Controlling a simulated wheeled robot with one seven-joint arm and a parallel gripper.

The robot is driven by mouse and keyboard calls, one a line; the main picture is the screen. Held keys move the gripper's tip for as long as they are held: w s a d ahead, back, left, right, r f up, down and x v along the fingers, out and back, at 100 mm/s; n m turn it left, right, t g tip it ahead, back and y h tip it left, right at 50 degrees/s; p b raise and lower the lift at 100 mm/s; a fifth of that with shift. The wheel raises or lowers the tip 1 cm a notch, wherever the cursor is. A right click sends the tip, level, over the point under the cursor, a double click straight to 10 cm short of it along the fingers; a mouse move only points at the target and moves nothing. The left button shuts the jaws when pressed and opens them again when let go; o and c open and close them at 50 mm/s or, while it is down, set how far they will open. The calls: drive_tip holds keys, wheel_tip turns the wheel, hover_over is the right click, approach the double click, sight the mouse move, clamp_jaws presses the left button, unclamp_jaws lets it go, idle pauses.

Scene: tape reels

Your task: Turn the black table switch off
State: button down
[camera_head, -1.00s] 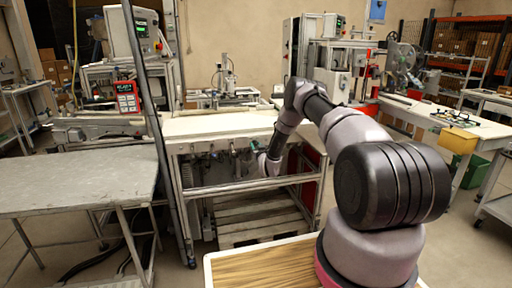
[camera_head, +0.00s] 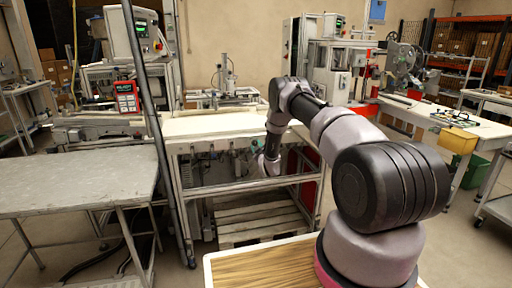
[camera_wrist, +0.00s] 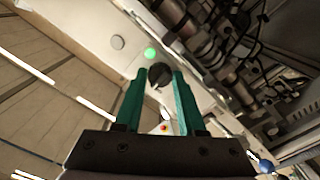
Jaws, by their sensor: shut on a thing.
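The black table switch (camera_wrist: 159,75) is a round dark knob on the pale front panel of the workbench in the wrist view. My gripper (camera_wrist: 160,80) has green fingers, one on each side of the knob, shut on it. A lit green button (camera_wrist: 150,53) sits just beyond the knob, and a small red-orange light (camera_wrist: 164,127) shows between the fingers nearer the wrist. In the head view my gripper (camera_head: 258,148) is at the front underside of the workbench (camera_head: 225,122), and the switch is too small to make out there.
A grey metal table (camera_head: 75,180) stands at the left, with a dark upright post (camera_head: 160,130) beside it. A wooden pallet (camera_head: 255,215) lies under the workbench. A white table (camera_head: 440,115) with a yellow bin (camera_head: 458,140) is at the right.

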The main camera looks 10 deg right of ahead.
drive_tip(key=n, duration=0.6)
drive_tip(key=shift+n, duration=0.3)
idle(0.4)
drive_tip(key=c, duration=0.5)
unclamp_jaws()
drive_tip(key=s, duration=1.1)
drive_tip(key=shift+w, duration=0.1)
